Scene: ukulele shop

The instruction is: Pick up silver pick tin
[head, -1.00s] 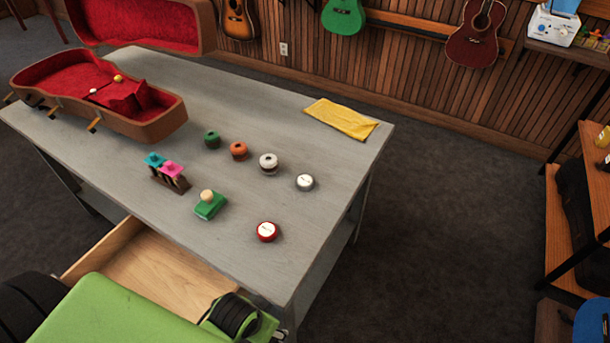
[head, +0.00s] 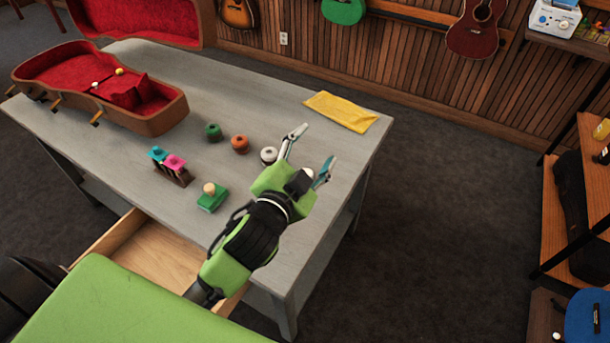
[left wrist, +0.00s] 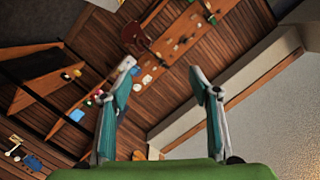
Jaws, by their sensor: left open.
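The silver pick tin does not show now. The spot where a round white-topped, silver-looking tin stood in the earlier head view is covered by my left gripper (head: 312,150). That gripper is open and empty over the right part of the grey table (head: 225,85), fingers pointing away from me. In the left wrist view its two fingers (left wrist: 158,78) are spread, with only wall, shelves and ceiling beyond. My right gripper is not in view.
A white round item (head: 269,155), an orange one (head: 240,144) and a green one (head: 212,132) stand left of the gripper. A green block with a knob (head: 212,199), a pick stand (head: 171,171), a yellow cloth (head: 340,111) and an open red-lined case (head: 155,122) share the table.

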